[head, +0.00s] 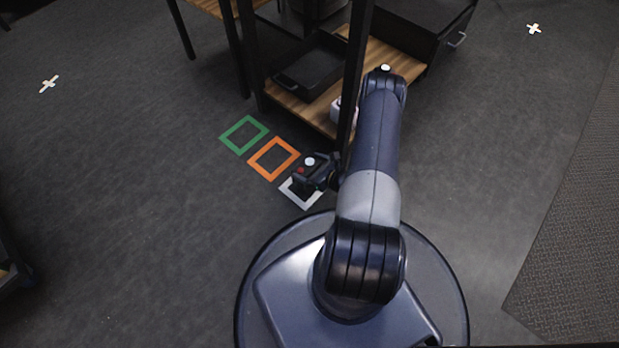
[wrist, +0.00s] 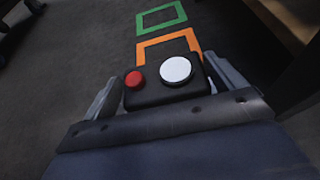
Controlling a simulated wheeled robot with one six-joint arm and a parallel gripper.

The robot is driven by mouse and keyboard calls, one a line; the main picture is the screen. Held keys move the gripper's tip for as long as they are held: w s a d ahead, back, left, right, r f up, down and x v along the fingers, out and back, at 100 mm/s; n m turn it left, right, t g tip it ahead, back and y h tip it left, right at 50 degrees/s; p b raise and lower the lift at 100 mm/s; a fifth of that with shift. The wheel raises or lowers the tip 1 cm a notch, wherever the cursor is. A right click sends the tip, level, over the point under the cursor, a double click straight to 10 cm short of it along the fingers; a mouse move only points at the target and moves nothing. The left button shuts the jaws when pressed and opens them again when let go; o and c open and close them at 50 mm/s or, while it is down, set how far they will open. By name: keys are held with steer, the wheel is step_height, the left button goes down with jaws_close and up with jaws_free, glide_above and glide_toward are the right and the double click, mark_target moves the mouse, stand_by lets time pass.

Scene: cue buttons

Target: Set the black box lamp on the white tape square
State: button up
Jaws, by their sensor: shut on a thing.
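The black box lamp (wrist: 156,90) has a red button and a white round dome on its top. In the wrist view my gripper (wrist: 160,88) is shut on it, with one finger at each side. In the head view the box lamp (head: 311,171) is in my gripper (head: 314,174) over the white tape square (head: 301,205). The box lamp and gripper cover part of the square. I cannot tell whether the box touches the floor. The white square is not visible in the wrist view.
An orange tape square (head: 259,168) and a green tape square (head: 228,142) lie in a row beyond the white one. A shelf with a wooden board (head: 313,113) and dark posts stands close behind my gripper. The floor to the left is clear.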

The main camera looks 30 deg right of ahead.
steer(key=shift+f+b, duration=0.95)
steer(key=shift+f, duration=1.45)
steer(key=shift+f, duration=0.15)
steer(key=o, duration=1.5)
